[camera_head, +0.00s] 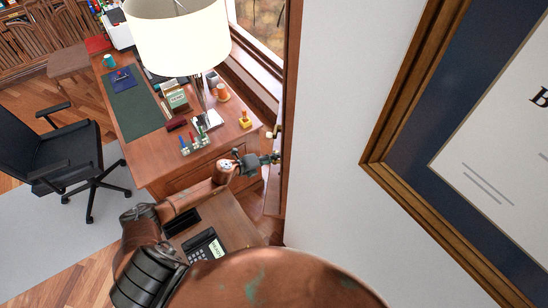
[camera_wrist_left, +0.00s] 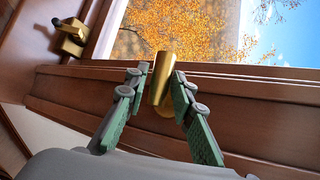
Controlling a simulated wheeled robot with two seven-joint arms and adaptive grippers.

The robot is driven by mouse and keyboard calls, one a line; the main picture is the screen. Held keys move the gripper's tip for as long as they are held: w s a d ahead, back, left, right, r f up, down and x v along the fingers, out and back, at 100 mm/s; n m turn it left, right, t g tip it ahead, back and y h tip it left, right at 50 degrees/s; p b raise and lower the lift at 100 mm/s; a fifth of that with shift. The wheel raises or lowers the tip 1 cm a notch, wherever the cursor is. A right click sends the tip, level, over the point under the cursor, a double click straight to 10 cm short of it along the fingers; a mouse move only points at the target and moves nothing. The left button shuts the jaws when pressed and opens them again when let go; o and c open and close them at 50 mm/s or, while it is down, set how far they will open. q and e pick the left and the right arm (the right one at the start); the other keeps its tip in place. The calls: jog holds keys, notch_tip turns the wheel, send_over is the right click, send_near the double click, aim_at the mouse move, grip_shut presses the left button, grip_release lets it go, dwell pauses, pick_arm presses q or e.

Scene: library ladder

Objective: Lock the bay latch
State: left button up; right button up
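The bay latch (camera_wrist_left: 158,72) is a brass lever on the wooden window frame, in the middle of the left wrist view. In the head view my left gripper (camera_head: 264,161) is at the window side, beyond the desk's near right corner; the latch is too small to make out clearly there. My right gripper is not in view.
A second brass fitting (camera_wrist_left: 70,38) sits on the frame at the left. A white wall (camera_head: 340,130) with a framed certificate (camera_head: 400,205) closes off the right. An office chair (camera_head: 65,150) stands left.

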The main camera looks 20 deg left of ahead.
pick_arm(q)
jog(key=v, duration=1)
jog(key=shift+a, duration=0.15)
jog(key=shift+s+r, duration=0.1)
jog(key=shift+s, duration=0.05)
